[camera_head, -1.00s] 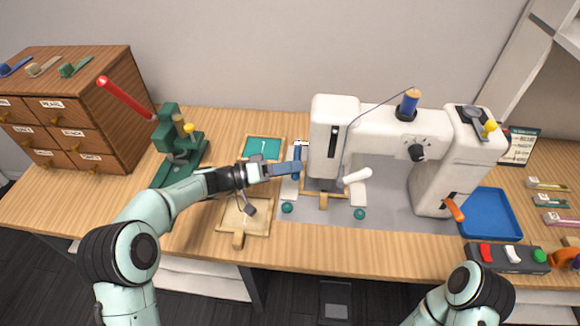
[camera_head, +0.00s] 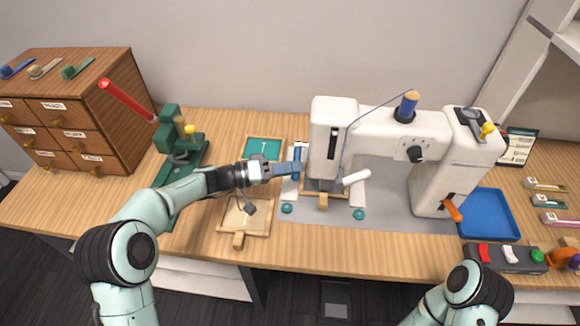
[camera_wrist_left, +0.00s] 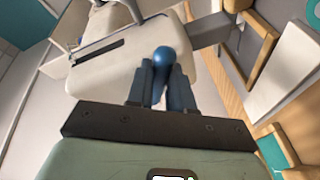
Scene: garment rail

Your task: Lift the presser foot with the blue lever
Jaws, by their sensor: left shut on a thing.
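The white sewing machine (camera_head: 380,125) stands on a grey mat in the middle of the table. The blue lever (camera_head: 298,155) is at the left side of the machine's head, and its round blue knob shows in the left wrist view (camera_wrist_left: 164,57). My left gripper (camera_head: 296,167) is shut on the lever, with a finger on each side of it in the wrist view. The presser foot is too small and too hidden by the head to make out. My right arm shows at the bottom right, but its gripper is out of view.
A wooden-framed tray (camera_head: 243,217) lies below my left gripper. A blue tray (camera_head: 489,213) and a switch box (camera_head: 506,258) are at the right. A drawer cabinet (camera_head: 75,115) is far left.

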